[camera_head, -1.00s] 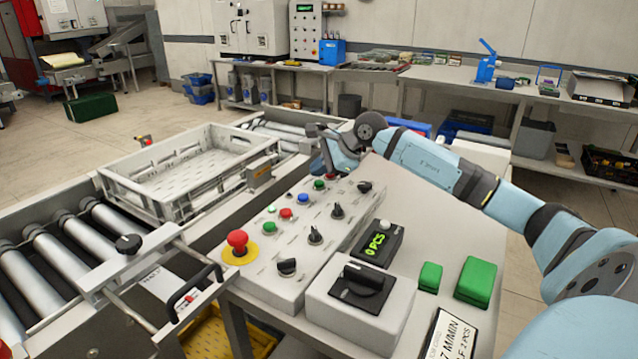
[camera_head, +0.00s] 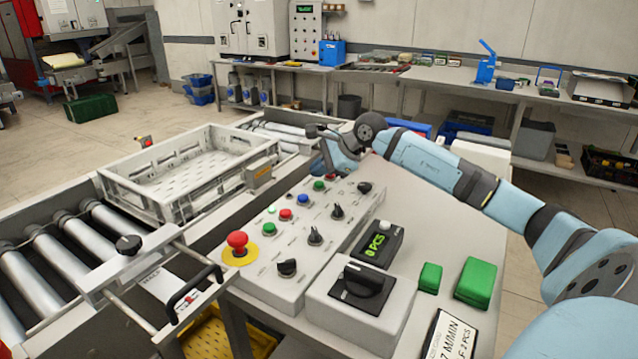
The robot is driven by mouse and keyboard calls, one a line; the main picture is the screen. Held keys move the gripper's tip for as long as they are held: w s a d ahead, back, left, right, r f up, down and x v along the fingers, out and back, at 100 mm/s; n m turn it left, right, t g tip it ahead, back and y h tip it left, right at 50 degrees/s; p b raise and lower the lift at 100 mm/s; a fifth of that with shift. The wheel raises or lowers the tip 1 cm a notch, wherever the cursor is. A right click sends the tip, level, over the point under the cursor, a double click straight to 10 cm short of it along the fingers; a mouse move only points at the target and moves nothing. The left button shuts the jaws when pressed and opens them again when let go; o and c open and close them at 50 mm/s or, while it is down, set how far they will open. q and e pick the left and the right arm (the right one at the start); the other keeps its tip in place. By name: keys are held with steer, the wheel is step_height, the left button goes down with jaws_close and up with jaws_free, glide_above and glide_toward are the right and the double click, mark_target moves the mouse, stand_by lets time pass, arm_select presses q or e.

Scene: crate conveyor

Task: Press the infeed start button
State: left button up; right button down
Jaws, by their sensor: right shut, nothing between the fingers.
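The control panel (camera_head: 318,235) slopes along the table beside the conveyor. It carries a row of push buttons: a near green button (camera_head: 269,229), a red button (camera_head: 286,214), a blue button (camera_head: 303,200) and a far green button (camera_head: 319,185). The labels are too small to read, so I cannot tell which one is infeed start. My right gripper (camera_head: 324,171) is shut and empty, pointing down at the panel's far end, close behind the far green button. It hides part of that end. I cannot tell whether it touches the panel. My left gripper is not in view.
A red emergency stop (camera_head: 237,241) and black rotary knobs (camera_head: 315,236) stand on the panel. A grey crate (camera_head: 147,196) sits on the roller conveyor at left. A counter display (camera_head: 377,246), selector box (camera_head: 357,295) and green blocks (camera_head: 475,283) are at right.

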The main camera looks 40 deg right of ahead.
steer(key=shift+f, duration=0.1)
stand_by(0.5)
steer(key=shift+f+b, duration=0.35)
steer(key=shift+b, duration=0.1)
